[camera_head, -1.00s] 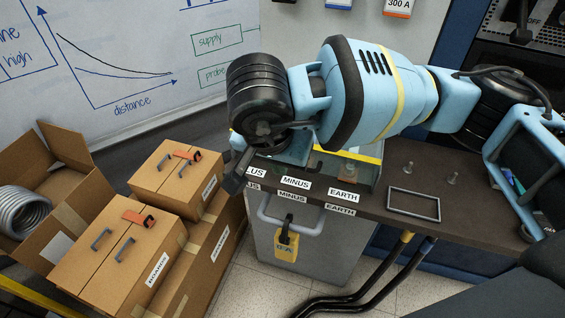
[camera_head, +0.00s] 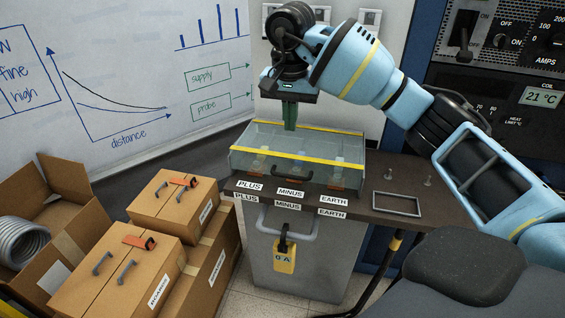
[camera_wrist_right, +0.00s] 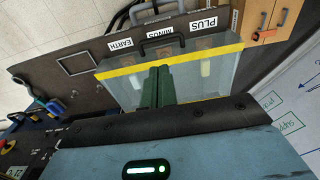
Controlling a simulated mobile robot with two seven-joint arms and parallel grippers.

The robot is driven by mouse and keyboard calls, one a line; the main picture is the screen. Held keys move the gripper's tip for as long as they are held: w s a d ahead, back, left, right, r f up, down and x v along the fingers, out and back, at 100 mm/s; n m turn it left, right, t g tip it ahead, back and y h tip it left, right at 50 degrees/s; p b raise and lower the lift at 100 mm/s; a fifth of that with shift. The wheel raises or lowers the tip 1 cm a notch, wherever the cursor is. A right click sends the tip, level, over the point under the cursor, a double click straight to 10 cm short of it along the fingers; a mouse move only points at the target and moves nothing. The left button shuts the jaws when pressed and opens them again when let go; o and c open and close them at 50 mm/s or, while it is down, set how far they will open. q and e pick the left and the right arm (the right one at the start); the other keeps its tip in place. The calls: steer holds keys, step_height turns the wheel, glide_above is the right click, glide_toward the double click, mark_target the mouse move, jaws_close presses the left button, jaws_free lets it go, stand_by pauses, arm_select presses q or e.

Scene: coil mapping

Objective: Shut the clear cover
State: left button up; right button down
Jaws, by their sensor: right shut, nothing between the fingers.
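The clear cover (camera_head: 262,138) is a see-through box with yellow edge strips on the bench. It lies down over the terminals, behind the PLUS, MINUS and EARTH labels. Its dark handle (camera_head: 291,172) is at the front. I cannot tell whether its front edge fully touches the bench. My right gripper (camera_head: 290,124) is shut and empty, with green fingers pointing down just above the cover's rear part. In the right wrist view the fingers (camera_wrist_right: 157,72) overlap the cover (camera_wrist_right: 205,72) near its yellow strip. My left gripper is not in view.
A dark bench (camera_head: 370,190) carries a grey rectangular frame (camera_head: 397,204) and two small posts to the right. A padlocked grey cabinet (camera_head: 325,258) is below. Cardboard boxes (camera_head: 120,270) stand at left, a whiteboard (camera_head: 120,70) behind, and a control panel (camera_head: 500,70) at right.

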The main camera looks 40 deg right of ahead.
mark_target(290, 175)
steer(key=f, duration=1.4)
steer(key=shift+w+d, duration=0.3)
steer(key=shift+d, duration=0.05)
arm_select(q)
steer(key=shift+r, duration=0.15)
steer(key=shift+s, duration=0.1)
arm_select(e)
step_height(290, 175, down, 4)
steer(key=shift+s+a+r+t+h+b, duration=0.2)
steer(key=shift+t+h+b, duration=0.1)
steer(key=shift+t+h, duration=0.25)
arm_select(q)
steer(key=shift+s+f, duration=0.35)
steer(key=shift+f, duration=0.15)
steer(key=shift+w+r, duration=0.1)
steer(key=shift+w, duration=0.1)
